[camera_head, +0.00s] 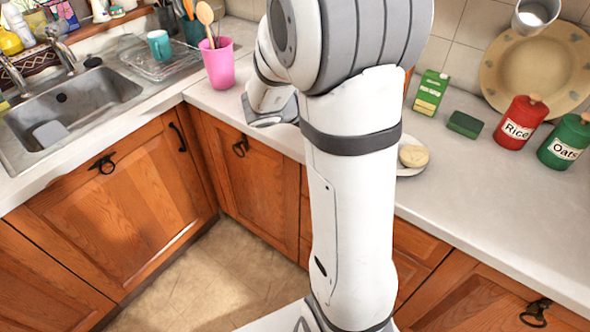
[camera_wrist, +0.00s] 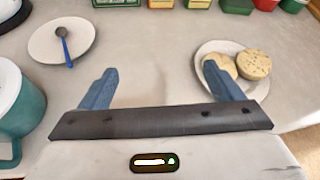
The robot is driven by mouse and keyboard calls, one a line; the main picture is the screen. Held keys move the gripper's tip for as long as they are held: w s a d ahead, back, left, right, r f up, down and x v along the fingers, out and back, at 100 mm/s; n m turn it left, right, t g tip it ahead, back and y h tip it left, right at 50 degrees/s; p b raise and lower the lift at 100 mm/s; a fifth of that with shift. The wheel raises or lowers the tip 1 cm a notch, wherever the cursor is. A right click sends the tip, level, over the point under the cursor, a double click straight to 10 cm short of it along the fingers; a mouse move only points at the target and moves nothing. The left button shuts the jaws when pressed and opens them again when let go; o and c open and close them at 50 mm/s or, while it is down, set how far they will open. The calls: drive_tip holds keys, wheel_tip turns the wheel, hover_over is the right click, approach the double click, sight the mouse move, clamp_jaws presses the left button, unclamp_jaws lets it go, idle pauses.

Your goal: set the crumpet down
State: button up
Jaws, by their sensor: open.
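A pale round crumpet (camera_wrist: 255,64) rests on a white plate (camera_wrist: 262,90) at the right of the wrist view, beside a second crumpet (camera_wrist: 226,62). In the head view one crumpet (camera_head: 413,156) shows on the plate (camera_head: 410,171), just right of my arm, which hides part of the plate. My gripper (camera_wrist: 160,70) is open, with its blue fingers wide apart and bare counter between them. Its right finger overlaps the plate's left side in the wrist view; whether it touches cannot be told. In the head view my arm hides the fingers.
Another plate (camera_wrist: 45,44) with a blue-handled spoon (camera_wrist: 65,48) lies at left in the wrist view, near a teal mug (camera_wrist: 22,115). A pink cup (camera_head: 218,65), green box (camera_head: 431,92), sponge (camera_head: 465,124), Rice tin (camera_head: 520,122) and Oats tin (camera_head: 566,142) stand along the counter.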

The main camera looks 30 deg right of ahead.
drive_tip(key=w+a+r+n+t+y, duration=0.3)
drive_tip(key=a+n+t+y, duration=0.15)
drive_tip(key=a+n, duration=0.4)
drive_tip(key=w+a+r+n+t+y, duration=0.2)
drive_tip(key=a+n+t+y, duration=0.3)
drive_tip(key=n, duration=0.7)
drive_tip(key=s+a+n+g+y, duration=0.4)
drive_tip(key=s+a+n, duration=0.3)
drive_tip(key=n, duration=0.5)
drive_tip(key=s+f+n+g, duration=0.2)
drive_tip(key=s+n+g, duration=0.1)
drive_tip(key=s+n, duration=0.5)
drive_tip(key=s+f+n+g+h, duration=0.1)
drive_tip(key=s+f+n+g, duration=0.1)
drive_tip(key=s+n, duration=0.6)
drive_tip(key=shift+s+g, duration=0.35)
drive_tip(key=shift+g, duration=0.3)
drive_tip(key=shift+f, duration=0.1)
